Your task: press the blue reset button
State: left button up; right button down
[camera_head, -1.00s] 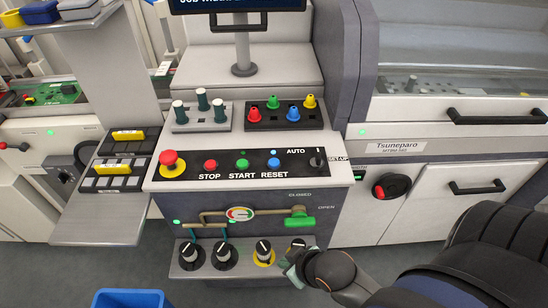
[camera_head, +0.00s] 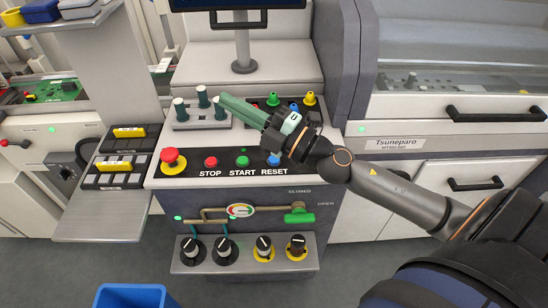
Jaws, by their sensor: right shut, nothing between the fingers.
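The blue reset button (camera_head: 273,160) sits on the black panel strip above the word RESET. The green start button (camera_head: 242,161) and the red stop button (camera_head: 210,162) are to its left. My right gripper (camera_head: 232,103) is shut and empty, with its green fingers pointing left above the panel. The wrist and gripper body are just above and behind the reset button in the picture. They hide the AUTO selector area. I cannot tell how high the fingers are above the panel. My left gripper is not in view.
A red emergency stop (camera_head: 170,158) stands at the panel's left. Grey-green pegs (camera_head: 181,109) and coloured nozzles (camera_head: 309,98) stand behind the buttons, close to the fingers. A green valve handle (camera_head: 299,217) and several black knobs (camera_head: 228,249) are below. A blue bin (camera_head: 130,296) is on the floor.

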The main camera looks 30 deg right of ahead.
jog(key=a+n+g+y, duration=0.2)
jog(key=n+g+y, duration=0.15)
jog(key=n, duration=0.25)
jog(key=n+g+h, duration=0.7)
jog(key=h, duration=0.1)
send_over(274, 160)
notch_tip(274, 160, down, 9)
jog(key=shift+s+d+r, duration=0.2)
jog(key=shift+s+d, duration=0.2)
jog(key=shift+f, duration=0.15)
notch_tip(274, 160, down, 8)
jog(key=b, duration=0.5)
jog(key=shift+f+b, duration=0.3)
jog(key=shift+b, duration=0.05)
jog(key=shift+a, duration=0.1)
jog(key=shift+f+b, duration=0.35)
jog(key=shift+b, duration=0.15)
